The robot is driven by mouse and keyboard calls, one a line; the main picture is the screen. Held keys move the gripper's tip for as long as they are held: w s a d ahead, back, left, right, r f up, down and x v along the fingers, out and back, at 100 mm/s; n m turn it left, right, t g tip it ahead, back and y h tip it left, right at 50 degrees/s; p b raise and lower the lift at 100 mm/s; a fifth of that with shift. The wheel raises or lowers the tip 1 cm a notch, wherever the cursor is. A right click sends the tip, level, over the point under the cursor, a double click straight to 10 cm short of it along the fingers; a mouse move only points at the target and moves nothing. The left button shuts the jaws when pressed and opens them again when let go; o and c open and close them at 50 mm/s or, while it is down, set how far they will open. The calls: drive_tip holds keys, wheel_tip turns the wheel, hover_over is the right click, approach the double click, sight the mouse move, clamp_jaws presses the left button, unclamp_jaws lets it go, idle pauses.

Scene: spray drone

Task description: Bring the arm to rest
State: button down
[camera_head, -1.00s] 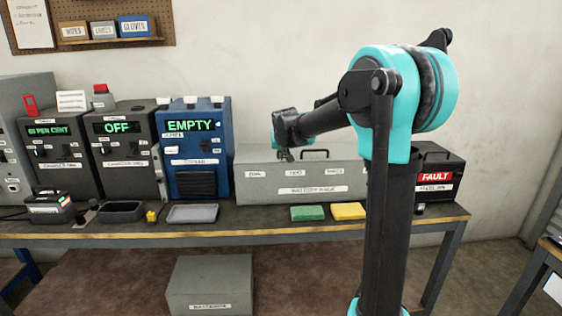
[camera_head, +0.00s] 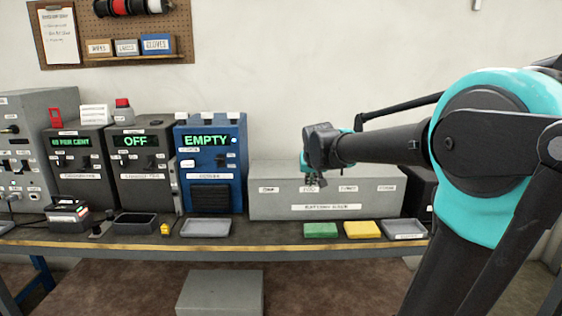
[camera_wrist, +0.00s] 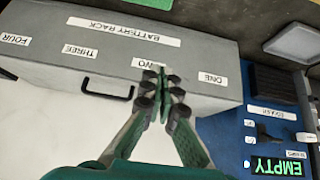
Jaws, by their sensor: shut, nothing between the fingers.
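My gripper (camera_head: 313,180) is shut and empty. In the head view it hangs in front of the grey battery rack (camera_head: 270,199) at the back of the bench. My arm reaches in from the right of the picture. In the wrist view the fingers (camera_wrist: 162,92) are together, with the rack (camera_wrist: 200,62) seen upside down behind them near the labels ONE and TWO. I cannot tell how far the fingertips are from the rack. Nothing is held.
Left of the rack stand a blue machine reading EMPTY (camera_head: 206,141) and a grey machine reading OFF (camera_head: 136,141). Green (camera_head: 320,230) and yellow (camera_head: 362,229) pads lie in front of the rack. Grey trays (camera_head: 206,228) line the bench front.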

drive_tip(key=s+d+f+g, duration=0.1)
drive_tip(key=s+d+f, duration=0.2)
drive_tip(key=s+f, duration=0.8)
drive_tip(key=s+d+f+g, duration=0.2)
drive_tip(key=s+d+f, duration=0.2)
drive_tip(key=s+f, duration=0.8)
drive_tip(key=s, duration=0.5)
